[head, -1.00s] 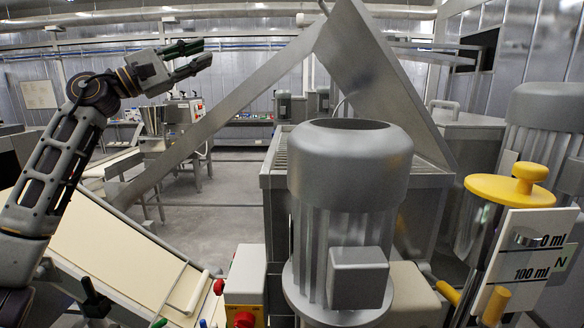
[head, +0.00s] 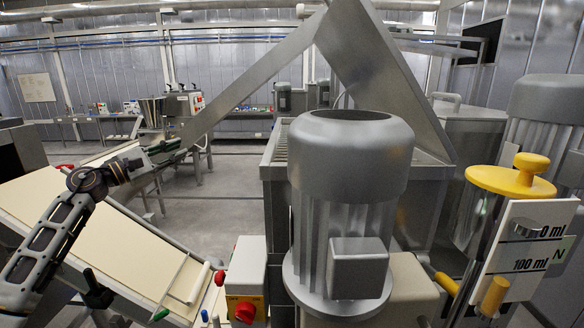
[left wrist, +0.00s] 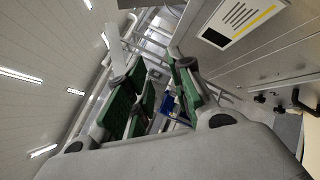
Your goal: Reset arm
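My left gripper (head: 170,153) is in the left part of the head view, over the far edge of a sloping cream-coloured board. Its fingers point right and away from me. In the left wrist view the green finger pads (left wrist: 160,100) stand apart with nothing between them. My right gripper is in neither view now.
A large grey motor (head: 350,170) stands in front of me. A yellow-capped dispenser (head: 512,178) is at the right. Open floor (head: 235,190) lies beyond the board.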

